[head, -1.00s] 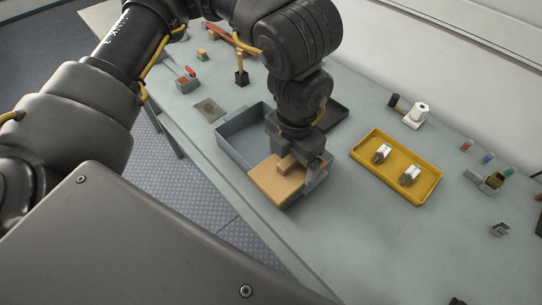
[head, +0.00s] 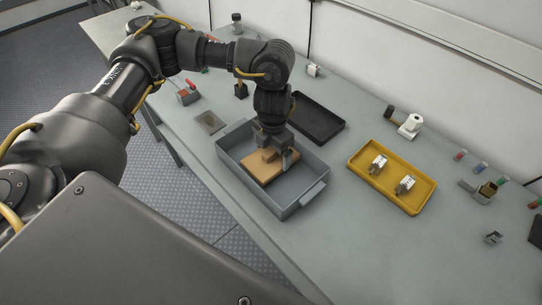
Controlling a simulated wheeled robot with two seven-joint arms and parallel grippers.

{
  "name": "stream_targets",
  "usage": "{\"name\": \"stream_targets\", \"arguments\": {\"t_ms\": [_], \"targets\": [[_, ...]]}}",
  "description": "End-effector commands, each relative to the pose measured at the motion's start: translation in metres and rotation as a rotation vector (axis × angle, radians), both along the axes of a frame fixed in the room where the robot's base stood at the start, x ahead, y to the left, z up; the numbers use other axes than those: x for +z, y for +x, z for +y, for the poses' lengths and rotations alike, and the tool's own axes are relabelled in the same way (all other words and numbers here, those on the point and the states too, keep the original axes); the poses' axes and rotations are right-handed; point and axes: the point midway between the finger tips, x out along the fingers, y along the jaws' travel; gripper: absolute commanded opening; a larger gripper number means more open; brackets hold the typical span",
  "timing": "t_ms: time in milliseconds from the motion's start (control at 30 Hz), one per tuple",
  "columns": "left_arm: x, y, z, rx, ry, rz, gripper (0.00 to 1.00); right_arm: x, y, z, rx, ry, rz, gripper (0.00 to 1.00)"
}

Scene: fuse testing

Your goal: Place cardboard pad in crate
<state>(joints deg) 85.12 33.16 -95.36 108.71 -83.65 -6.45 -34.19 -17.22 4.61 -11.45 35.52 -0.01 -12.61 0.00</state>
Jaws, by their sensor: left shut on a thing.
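The cardboard pad (head: 263,172) is a flat tan piece with a raised block on top. It is inside the outline of the grey-blue crate (head: 288,209), toward its left and middle part; I cannot tell whether it touches the floor of the crate. My left gripper (head: 278,158) points down over the crate and is shut on the pad's raised block. The gripper hides part of the pad's far side. My right gripper is not in view.
A yellow tray (head: 412,203) with two white-and-metal fuses stands right of the crate. A black tray (head: 318,122) lies behind it. A white device (head: 410,125) and small coloured-topped items stand farther right.

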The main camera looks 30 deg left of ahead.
Motion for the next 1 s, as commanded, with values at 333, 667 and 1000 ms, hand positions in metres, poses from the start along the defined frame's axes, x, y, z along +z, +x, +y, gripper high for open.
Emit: {"name": "stream_targets", "arguments": {"t_ms": [333, 667, 1000], "targets": [[-0.035, 0.003, 0.004, 0.002, 0.000, 0.003, 0.60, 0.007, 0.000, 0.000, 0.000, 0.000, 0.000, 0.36], [-0.038, 0.003, 0.004, 0.001, 0.001, 0.001, 0.60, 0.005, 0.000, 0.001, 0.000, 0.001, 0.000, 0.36], [-0.036, 0.003, 0.004, 0.001, 0.001, 0.000, 1.00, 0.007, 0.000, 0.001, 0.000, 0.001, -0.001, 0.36]]}}
